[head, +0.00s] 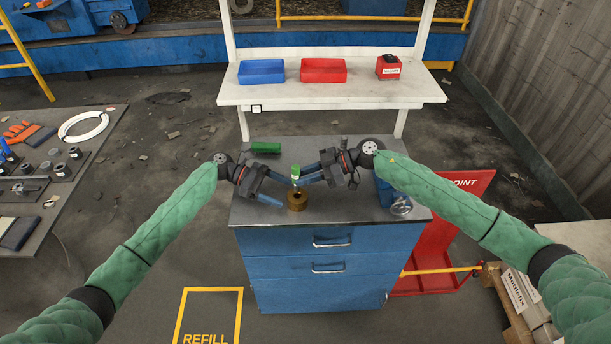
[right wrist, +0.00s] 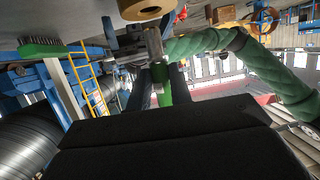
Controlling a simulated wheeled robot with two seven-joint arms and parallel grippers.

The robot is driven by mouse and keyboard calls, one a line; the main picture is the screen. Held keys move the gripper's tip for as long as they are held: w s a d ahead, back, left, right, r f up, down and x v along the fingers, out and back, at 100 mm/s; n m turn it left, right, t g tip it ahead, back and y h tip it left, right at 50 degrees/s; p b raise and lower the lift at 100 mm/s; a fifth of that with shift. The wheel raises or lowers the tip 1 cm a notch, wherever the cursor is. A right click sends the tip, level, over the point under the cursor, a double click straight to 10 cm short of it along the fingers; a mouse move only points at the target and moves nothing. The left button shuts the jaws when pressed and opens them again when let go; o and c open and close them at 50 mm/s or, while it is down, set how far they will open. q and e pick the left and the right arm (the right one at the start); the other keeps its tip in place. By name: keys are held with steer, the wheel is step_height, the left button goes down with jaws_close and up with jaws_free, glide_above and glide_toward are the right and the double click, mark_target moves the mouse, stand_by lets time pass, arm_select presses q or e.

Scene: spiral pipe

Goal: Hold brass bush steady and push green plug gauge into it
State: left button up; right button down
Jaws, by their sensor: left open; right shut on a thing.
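The brass bush (head: 297,203) stands upright on the grey top of the blue cabinet, its bore facing up. It also shows at the top edge of the right wrist view (right wrist: 146,8). My right gripper (head: 307,179) is shut on the green plug gauge (head: 295,170), holding it upright above the bush. In the right wrist view the gauge's green handle (right wrist: 161,82) is between the fingers, and its metal end (right wrist: 154,46) points to the bush, seemingly just apart from it. My left gripper (head: 279,189) is open and empty, at the left of the bush.
A green brush (head: 266,147) lies at the back left of the cabinet top. A white shelf (head: 330,94) behind holds blue and red bins. The front of the cabinet top is clear.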

mark_target(294, 197)
arm_select(q)
steer(key=x, duration=0.3)
steer(key=shift+s+d+r+p, duration=0.1)
steer(key=shift+s+r+p, duration=0.15)
steer(key=shift+p, duration=0.15)
arm_select(e)
steer(key=shift+s+r, duration=0.15)
steer(key=shift+r, duration=0.25)
arm_select(q)
steer(key=shift+x, duration=1.05)
arm_select(e)
steer(key=shift+r, duration=0.2)
arm_select(q)
steer(key=shift+f, duration=0.15)
steer(key=shift+w, duration=0.1)
steer(key=shift+c, duration=0.2)
steer(key=c, duration=0.6)
